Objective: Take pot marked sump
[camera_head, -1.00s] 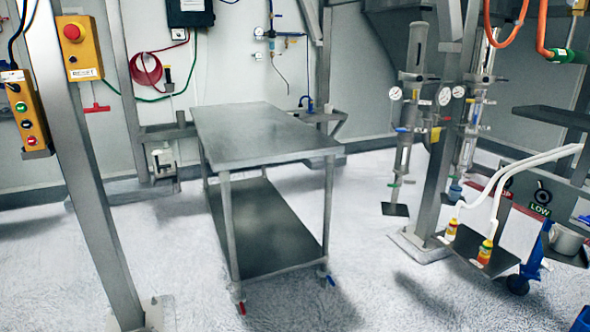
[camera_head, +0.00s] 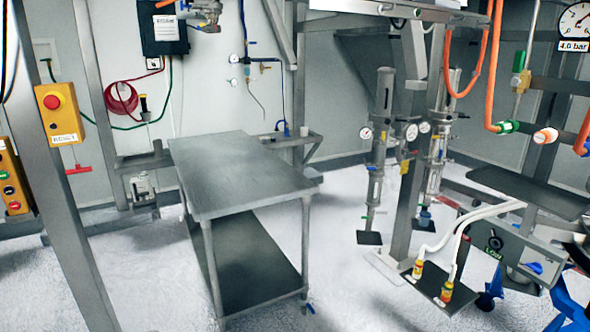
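I cannot make out any pot with a readable sump marking. The bare steel trolley table (camera_head: 240,175) stands left of the middle, with an empty-looking lower shelf (camera_head: 250,265). Neither of my grippers shows in the head view.
Steel posts with clear tubes and gauges (camera_head: 376,150) stand right of the table. Two white hoses (camera_head: 468,230) lead to yellow-and-red fittings at a small dark plate (camera_head: 436,284). A dark shelf (camera_head: 530,190) and blue parts (camera_head: 570,310) are at the right. White floor lies between table and posts.

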